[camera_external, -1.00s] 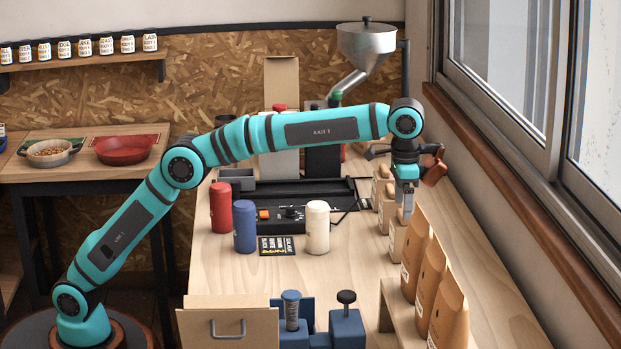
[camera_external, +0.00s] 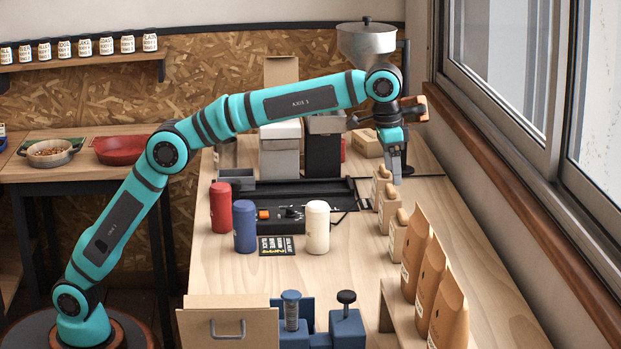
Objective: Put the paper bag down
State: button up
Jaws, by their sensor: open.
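Three tall brown paper bags stand upright in a row at the right, along the window side: a far one (camera_external: 416,246), a middle one (camera_external: 431,281) and a near one (camera_external: 449,314). The finger gap is hard to make out.
Several small brown blocks with knobs (camera_external: 390,205) stand just in front of my gripper. A red canister (camera_external: 221,208), a blue canister (camera_external: 245,228) and a cream canister (camera_external: 316,228) stand mid-table. A steel hopper (camera_external: 366,45) is behind. The window ledge borders the right.

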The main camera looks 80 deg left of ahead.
jog(key=s+a+r+t, duration=0.3)
jog(key=s+a+r, duration=0.1)
jog(key=s, duration=0.4)
jog(key=s+a+r+t, duration=0.2)
jog(key=s+a+r, duration=0.3)
jog(key=s, duration=0.4)
jog(key=s+a+r+t, duration=0.3)
jog(key=s+a+r, duration=0.1)
jog(key=s, duration=0.4)
jog(key=s+a+f+t, duration=0.2)
jog(key=s+f, duration=0.1)
jog(key=s, duration=0.7)
jog(key=s+a+f+t, duration=0.3)
jog(key=s+f, duration=0.1)
jog(key=s, duration=0.7)
jog(key=s+a+f+t, duration=0.2)
jog(key=s+f+t, duration=0.1)
jog(key=s, duration=0.7)
jog(key=shift+s+a+f, duration=0.2)
jog(key=shift+a+f, duration=0.05)
jog(key=shift+f, duration=0.05)
jog(key=shift+o, duration=0.2)
